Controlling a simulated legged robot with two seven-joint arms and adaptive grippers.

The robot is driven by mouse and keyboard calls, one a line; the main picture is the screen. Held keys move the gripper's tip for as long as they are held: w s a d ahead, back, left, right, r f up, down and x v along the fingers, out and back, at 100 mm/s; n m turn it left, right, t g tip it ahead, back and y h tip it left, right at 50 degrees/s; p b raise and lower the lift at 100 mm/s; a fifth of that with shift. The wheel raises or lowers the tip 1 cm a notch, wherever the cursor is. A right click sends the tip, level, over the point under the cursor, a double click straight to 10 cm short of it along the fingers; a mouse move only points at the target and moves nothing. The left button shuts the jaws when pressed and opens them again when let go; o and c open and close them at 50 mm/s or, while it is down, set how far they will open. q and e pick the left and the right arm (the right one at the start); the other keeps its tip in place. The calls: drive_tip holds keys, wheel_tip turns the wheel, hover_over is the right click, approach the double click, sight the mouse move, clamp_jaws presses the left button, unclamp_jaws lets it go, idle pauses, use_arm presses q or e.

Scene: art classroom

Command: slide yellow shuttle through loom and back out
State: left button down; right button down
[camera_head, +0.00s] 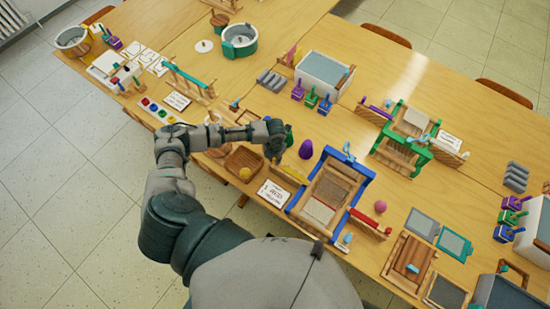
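A blue-framed loom (364,172) with pale threads and a wooden frame stands near the table's front edge. A slim yellow piece, apparently the yellow shuttle (294,173), lies in a wooden holder just left of the loom. My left gripper (279,142) is above the table, behind and left of the loom and apart from it. Its fingers are dark and small here, so I cannot tell whether they are open or shut. A dark green thing (289,136) shows right beside the fingertips; whether they touch it is unclear. My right gripper is not in view.
A wooden basket (232,164) with a yellow ball sits left of the loom, with a white card (273,193) in front. A purple egg-shaped thing (306,149) stands behind the loom. A red shuttle (368,217) and pink ball (380,206) are to its right. A green loom (424,154) stands farther back.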

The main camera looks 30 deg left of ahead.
sight(305, 181)
use_arm(q)
drive_tip(key=shift+d, duration=0.3)
drive_tip(key=d+p, duration=0.1)
drive_tip(key=d, duration=0.3)
drive_tip(key=d+p, duration=0.1)
drive_tip(key=d, duration=0.4)
drive_tip(key=s+d, duration=0.1)
drive_tip(key=d, duration=0.3)
drive_tip(key=shift+d+p, duration=0.35)
drive_tip(key=shift+p, duration=0.05)
drive_tip(key=shift+a, duration=0.15)
drive_tip(key=c, duration=1.3)
unclamp_jaws()
drive_tip(key=shift+o, duration=0.9)
drive_tip(key=shift+d, duration=0.2)
